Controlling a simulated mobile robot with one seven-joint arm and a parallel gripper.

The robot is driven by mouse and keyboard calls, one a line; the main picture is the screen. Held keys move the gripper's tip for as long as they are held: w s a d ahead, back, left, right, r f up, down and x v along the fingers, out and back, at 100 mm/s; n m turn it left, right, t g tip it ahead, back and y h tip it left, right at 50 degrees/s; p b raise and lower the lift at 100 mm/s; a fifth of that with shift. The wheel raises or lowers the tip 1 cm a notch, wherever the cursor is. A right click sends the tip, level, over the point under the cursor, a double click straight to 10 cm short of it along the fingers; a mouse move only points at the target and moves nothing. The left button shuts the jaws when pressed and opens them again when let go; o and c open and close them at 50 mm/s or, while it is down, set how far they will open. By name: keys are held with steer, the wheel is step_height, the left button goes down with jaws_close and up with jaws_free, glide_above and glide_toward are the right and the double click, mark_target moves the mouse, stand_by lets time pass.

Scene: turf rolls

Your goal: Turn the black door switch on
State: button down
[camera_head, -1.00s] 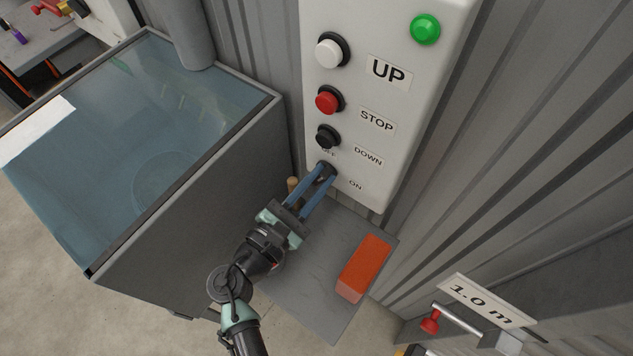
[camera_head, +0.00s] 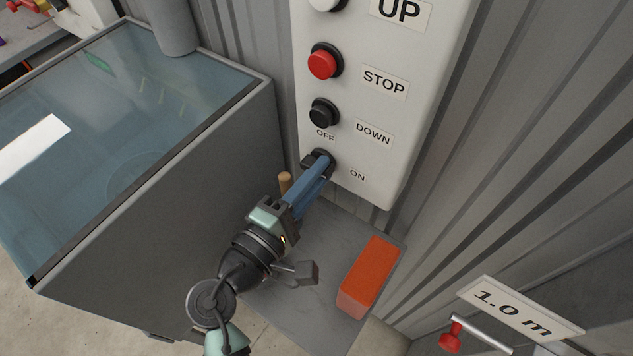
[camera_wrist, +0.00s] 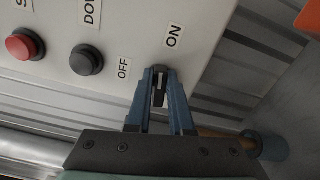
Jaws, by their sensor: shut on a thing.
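The black door switch (camera_head: 309,161) is a small knob at the bottom of the white control panel (camera_head: 402,158), between the OFF and ON labels. My gripper (camera_head: 321,166) reaches it from below, with its blue fingers shut on the knob. In the wrist view the fingers (camera_wrist: 160,76) stand on either side of the switch (camera_wrist: 159,87), which has a pale mark on it. The fingers hide much of the knob, and I cannot tell which label the mark points to.
A black DOWN button (camera_head: 323,113) and a red STOP button (camera_head: 323,64) sit just above the switch. An orange block (camera_head: 368,278) lies on a grey shelf (camera_head: 325,233) below the panel. A large grey bin with a glassy top (camera_head: 150,110) stands to the left.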

steer(key=shift+f+m+b, duration=0.2)
steer(key=shift+m+b, duration=0.8)
steer(key=shift+m, duration=0.2)
steer(key=c, duration=0.8)
jaws_free()
steer(key=b+v, duration=0.2)
steer(key=v, duration=1.1)
